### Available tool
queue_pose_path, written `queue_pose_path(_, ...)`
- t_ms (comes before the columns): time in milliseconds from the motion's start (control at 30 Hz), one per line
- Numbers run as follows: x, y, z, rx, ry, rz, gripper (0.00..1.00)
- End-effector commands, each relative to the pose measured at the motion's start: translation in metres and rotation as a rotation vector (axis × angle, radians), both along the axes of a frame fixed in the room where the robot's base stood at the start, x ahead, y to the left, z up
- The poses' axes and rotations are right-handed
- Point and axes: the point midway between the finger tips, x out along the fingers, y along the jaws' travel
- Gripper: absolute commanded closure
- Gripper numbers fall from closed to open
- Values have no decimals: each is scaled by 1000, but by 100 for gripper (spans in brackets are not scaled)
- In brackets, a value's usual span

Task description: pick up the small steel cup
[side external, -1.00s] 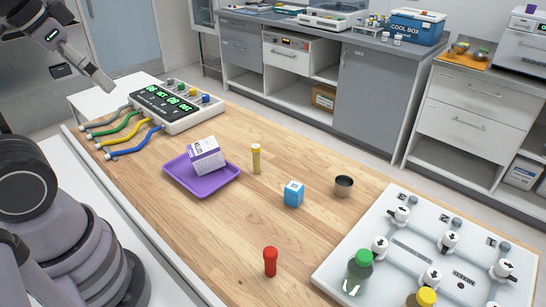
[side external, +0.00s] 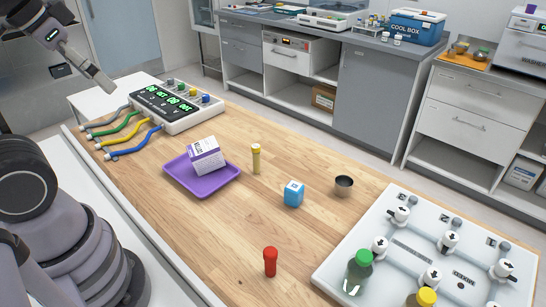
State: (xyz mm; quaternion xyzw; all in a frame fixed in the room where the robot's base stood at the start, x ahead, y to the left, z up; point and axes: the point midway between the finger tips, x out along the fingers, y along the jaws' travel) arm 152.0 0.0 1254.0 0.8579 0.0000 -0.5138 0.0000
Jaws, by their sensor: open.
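The small steel cup (side external: 344,186) stands upright on the wooden table, right of the middle, behind and to the right of a blue box (side external: 293,194). Its dark open top faces up and nothing touches it. My gripper (side external: 104,84) shows at the upper left, beyond the device with the green display. It is open, seen side-on, and far to the left of the cup. I see nothing held in it.
A purple tray (side external: 177,184) holds a white carton (side external: 206,156). A white valve board (side external: 390,248) with bottles lies right of the cup. The wired display device (side external: 176,107) stands at the left.

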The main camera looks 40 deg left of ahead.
Motion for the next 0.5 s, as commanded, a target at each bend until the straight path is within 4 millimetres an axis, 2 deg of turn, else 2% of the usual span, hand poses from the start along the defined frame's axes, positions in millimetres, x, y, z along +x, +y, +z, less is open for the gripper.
queue_pose_path(167,12,6,-1,69,51,-46,17)
queue_pose_path(267,35,14,-4,192,136,-134,17)
queue_pose_path(367,70,22,-10,366,237,-264,17)
queue_pose_path(500,128,24,-24,624,362,-471,17)
